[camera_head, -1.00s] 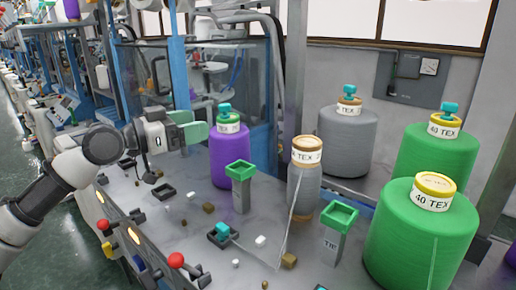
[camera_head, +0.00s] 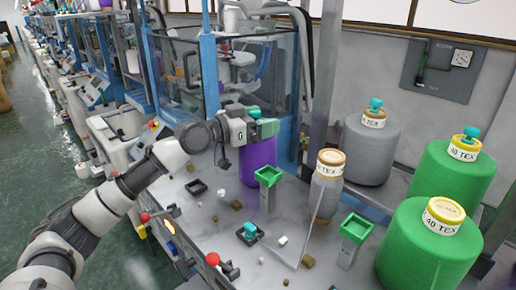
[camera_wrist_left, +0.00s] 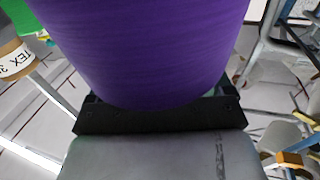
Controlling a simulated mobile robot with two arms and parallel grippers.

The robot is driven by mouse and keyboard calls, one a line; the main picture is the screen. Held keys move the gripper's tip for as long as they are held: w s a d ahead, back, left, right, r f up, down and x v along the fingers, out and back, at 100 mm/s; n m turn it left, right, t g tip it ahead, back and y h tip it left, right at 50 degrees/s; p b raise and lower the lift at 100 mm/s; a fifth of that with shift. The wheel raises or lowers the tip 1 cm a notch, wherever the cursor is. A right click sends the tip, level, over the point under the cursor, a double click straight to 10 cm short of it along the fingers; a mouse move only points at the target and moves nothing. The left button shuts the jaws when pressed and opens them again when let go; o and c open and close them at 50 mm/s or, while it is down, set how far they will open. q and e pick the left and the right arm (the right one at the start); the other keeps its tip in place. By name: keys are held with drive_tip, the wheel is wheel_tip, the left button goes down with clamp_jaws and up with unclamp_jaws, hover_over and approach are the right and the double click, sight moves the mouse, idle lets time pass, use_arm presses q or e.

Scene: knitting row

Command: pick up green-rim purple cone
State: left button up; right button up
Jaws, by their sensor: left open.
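The purple cone (camera_head: 258,158) stands upright on the grey machine top in the head view. My left gripper (camera_head: 264,129) is open at the cone's upper part and hides its green rim and label. A teal piece (camera_head: 264,103) shows just above the gripper. In the left wrist view the purple cone (camera_wrist_left: 140,45) fills the upper middle, close in front of the gripper's dark palm bar. The fingertips are hidden there, and I cannot tell whether they touch the cone. My right gripper is not in view.
A green-topped post (camera_head: 268,177) stands right in front of the cone. A slim grey cone (camera_head: 325,190) with a tan rim is to its right, with another green-topped post (camera_head: 354,232) nearby. Large grey (camera_head: 370,150) and green cones (camera_head: 425,250) stand further right. Small blocks and trays litter the top.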

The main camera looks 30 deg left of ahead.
use_arm(q)
drive_tip(key=shift+w, duration=0.1)
drive_tip(key=c, duration=1.5)
wheel_tip(320, 180, up, 28)
drive_tip(key=b, duration=0.3)
drive_tip(key=shift+b, duration=0.4)
